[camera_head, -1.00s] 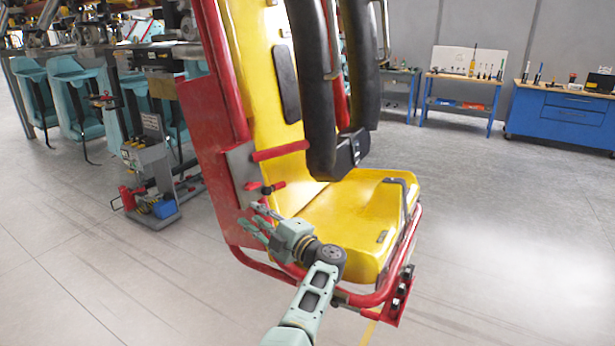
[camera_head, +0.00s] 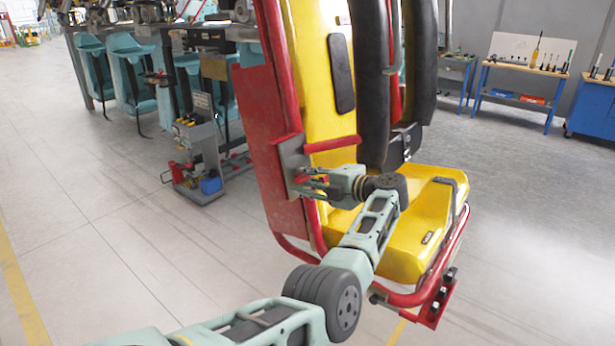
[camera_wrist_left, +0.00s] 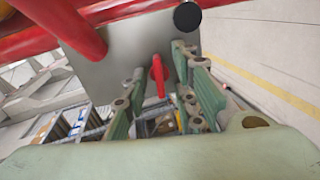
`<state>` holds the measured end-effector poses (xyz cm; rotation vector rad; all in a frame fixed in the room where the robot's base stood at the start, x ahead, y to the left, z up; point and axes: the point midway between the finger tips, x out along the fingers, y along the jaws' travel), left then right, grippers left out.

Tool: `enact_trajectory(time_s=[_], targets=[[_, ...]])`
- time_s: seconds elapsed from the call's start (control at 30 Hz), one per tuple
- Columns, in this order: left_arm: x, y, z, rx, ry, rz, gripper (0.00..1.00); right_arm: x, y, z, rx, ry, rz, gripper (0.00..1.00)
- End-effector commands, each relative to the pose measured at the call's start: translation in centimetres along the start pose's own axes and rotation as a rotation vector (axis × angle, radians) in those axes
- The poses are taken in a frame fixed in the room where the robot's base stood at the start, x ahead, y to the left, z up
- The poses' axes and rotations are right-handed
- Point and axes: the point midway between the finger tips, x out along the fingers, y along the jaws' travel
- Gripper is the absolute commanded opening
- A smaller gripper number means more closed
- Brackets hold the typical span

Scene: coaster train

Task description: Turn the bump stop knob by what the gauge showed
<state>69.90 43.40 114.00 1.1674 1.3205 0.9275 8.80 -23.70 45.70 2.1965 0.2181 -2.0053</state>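The yellow ride seat (camera_head: 400,240) hangs in its red frame (camera_head: 270,75) in the head view. A grey plate (camera_head: 291,158) is on the frame's side. My left gripper (camera_head: 308,186) is at this plate, fingers pointing left. In the left wrist view the grey plate (camera_wrist_left: 125,60) carries a slim red part (camera_wrist_left: 158,75) and a round black end (camera_wrist_left: 187,16). The red part lies between the parted fingers of my left gripper (camera_wrist_left: 163,100); contact is not clear. I cannot tell which part is the bump stop knob. No readable gauge shows. My right gripper is out of view.
A red bar (camera_head: 332,144) runs just above my left gripper. Black padded restraints (camera_head: 372,80) hang over the seat. A grey equipment stand (camera_head: 203,150) is at left. Workbenches (camera_head: 525,85) stand at the back right.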

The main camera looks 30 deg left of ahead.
Motion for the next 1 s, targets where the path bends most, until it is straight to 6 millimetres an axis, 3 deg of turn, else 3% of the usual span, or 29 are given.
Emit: enact_trajectory(time_s=[0.27,0.57,1.0], targets=[[0.22,-0.03,0.01,0.0,-0.001,0.001,0.26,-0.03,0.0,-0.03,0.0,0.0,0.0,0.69],[0.19,-0.12,0.02,0.001,-0.001,-0.001,0.0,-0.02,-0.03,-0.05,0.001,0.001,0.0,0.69],[0.14,-0.51,-0.01,0.038,0.0,-0.008,0.0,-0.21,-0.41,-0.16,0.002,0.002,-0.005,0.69]])
